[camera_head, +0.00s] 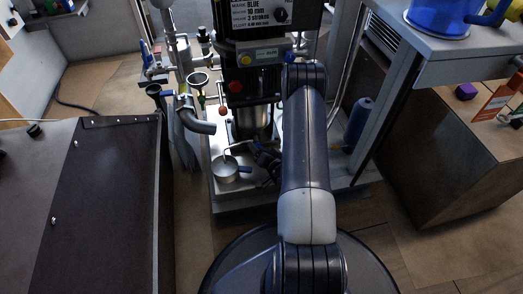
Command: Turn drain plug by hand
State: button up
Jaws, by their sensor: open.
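My arm rises up the middle of the view and bends at the top in front of a dark machine (248,85). A dark jointed shape left of my arm, low by the machine's base, looks like my gripper (265,157). It is open, partly hidden behind my arm, and its fingers are hard to make out. I cannot clearly pick out a drain plug. A metal pot (226,173) with a dark handle stands on the machine's base tray, just left of my gripper. Whether my gripper touches anything cannot be told.
A blue bottle (357,125) stands on the right. A dark cabinet (110,200) fills the left, and a brown one (440,150) the right. Floor shows between them.

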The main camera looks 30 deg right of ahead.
jog(key=p+v, duration=0.3)
jog(key=v, duration=0.8)
jog(key=shift+w, duration=0.1)
jog(key=b+x, duration=0.3)
jog(key=x, duration=0.7)
jog(key=shift+w+f, duration=0.2)
jog(key=shift+f, duration=0.05)
jog(key=shift+w+r, duration=0.2)
jog(key=shift+w, duration=0.05)
jog(key=shift+a+n+h+p, duration=0.1)
jog(key=shift+n+h+p, duration=0.3)
jog(key=shift+n+p, duration=0.2)
jog(key=shift+f, duration=0.1)
